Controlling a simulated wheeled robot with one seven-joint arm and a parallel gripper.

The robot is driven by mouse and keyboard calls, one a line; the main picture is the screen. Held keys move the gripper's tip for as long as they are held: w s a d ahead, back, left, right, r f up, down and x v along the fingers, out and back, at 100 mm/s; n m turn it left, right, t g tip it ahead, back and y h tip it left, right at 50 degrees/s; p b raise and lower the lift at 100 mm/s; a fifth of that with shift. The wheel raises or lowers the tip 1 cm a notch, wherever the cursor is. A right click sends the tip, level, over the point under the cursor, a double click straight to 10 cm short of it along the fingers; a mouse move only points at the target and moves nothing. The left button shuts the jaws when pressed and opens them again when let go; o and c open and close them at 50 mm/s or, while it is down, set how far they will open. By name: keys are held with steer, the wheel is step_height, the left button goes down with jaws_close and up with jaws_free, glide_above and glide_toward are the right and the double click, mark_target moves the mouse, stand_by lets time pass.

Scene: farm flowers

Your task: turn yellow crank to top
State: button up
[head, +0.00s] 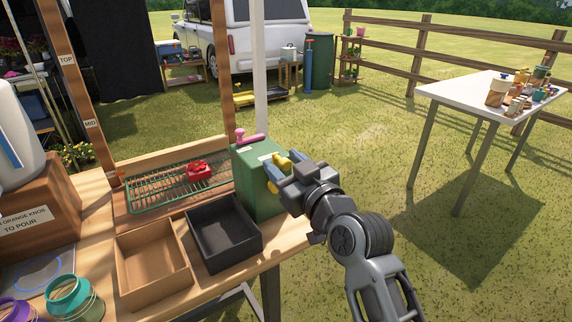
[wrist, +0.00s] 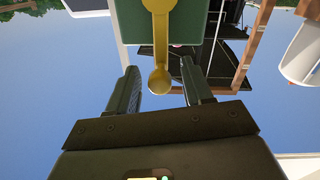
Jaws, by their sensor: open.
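The yellow crank (head: 283,161) is on the side of the green box (head: 252,182) that faces my arm. In the wrist view the crank (wrist: 160,35) shows as a straight yellow arm ending in a round knob (wrist: 160,80). My gripper (head: 279,170) is at that side of the box. In the wrist view my gripper (wrist: 158,90) is open, with one finger on each side of the knob. I see gaps between the knob and both fingers. In the head view my gripper partly hides the crank.
A pink handle (head: 252,138) sits on top of the green box. A black tray (head: 224,232) and a wooden tray (head: 152,264) stand in front. A green wire rack (head: 165,189) holds a red item (head: 199,171). The left wooden post carries TOP (head: 67,60) and MID labels.

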jaws_close()
steer(key=shift+w+d, duration=0.1)
steer(key=shift+d, duration=0.1)
stand_by(0.6)
steer(key=w+d+f+m, duration=0.2)
steer(key=d+f+m, duration=0.1)
steer(key=m, duration=0.6)
steer(key=w+d+f+m+g, duration=0.1)
steer(key=w+d+f+m, duration=0.1)
steer(key=f+m, duration=0.3)
steer(key=shift+d+m+y, duration=0.3)
steer(key=shift+d+m, duration=0.15)
steer(key=shift+m, duration=1.65)
jaws_free()
